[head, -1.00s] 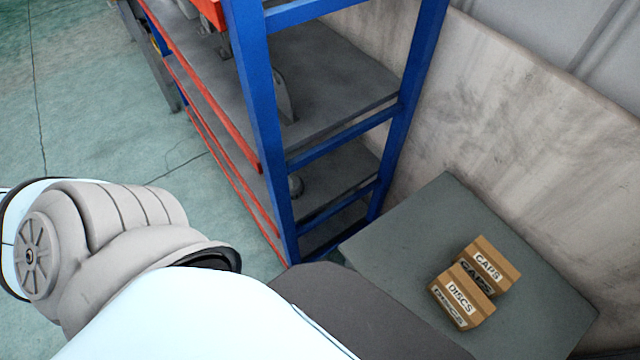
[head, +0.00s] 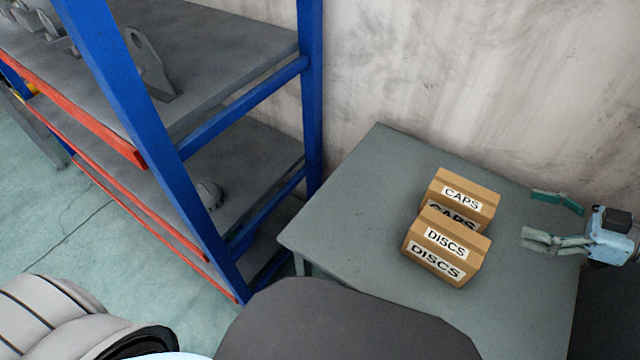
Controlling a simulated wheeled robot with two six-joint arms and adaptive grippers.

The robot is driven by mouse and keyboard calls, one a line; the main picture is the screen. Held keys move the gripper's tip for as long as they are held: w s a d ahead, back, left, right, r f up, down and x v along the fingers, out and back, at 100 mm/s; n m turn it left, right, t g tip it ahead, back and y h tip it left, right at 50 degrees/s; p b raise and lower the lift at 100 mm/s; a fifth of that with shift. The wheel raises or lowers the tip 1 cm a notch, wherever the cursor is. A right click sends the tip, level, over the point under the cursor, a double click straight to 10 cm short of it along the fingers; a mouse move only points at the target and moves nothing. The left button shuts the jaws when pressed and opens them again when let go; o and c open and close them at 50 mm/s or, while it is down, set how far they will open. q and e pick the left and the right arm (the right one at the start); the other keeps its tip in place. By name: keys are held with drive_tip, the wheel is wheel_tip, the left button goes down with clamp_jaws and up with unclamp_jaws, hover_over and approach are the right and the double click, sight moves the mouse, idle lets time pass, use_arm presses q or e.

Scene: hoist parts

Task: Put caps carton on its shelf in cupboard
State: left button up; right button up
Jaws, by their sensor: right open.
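The caps carton (head: 462,194) is a small brown box with white CAPS labels. It sits on the grey table (head: 345,205), right behind the discs carton (head: 446,246), which hides part of its front. My right gripper (head: 552,219) comes in from the right edge, to the right of both cartons. Its teal fingers are spread apart with nothing between them, and they point left toward the cartons without touching them. No cupboard shows in this view. My left gripper is not in view.
A blue and red rack (head: 190,140) with grey metal parts on its shelves stands left of the table. A stained wall (head: 420,70) rises behind the table. The table's left part is bare.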

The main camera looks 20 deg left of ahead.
drive_tip(key=shift+a+r, duration=0.15)
drive_tip(key=x, duration=1.2)
drive_tip(key=shift+r, duration=0.1)
drive_tip(key=c, duration=1.6)
drive_tip(key=shift+w+r+p, duration=0.1)
drive_tip(key=shift+r+p, duration=0.2)
drive_tip(key=shift+r, duration=0.25)
wheel_tip(320, 180, up, 19)
drive_tip(key=p, duration=0.5)
wheel_tip(320, 180, up, 8)
drive_tip(key=p, duration=0.7)
hover_over(464, 191)
drive_tip(key=d, duration=0.2)
drive_tip(key=shift+s+a, duration=0.2)
drive_tip(key=shift+a, duration=0.05)
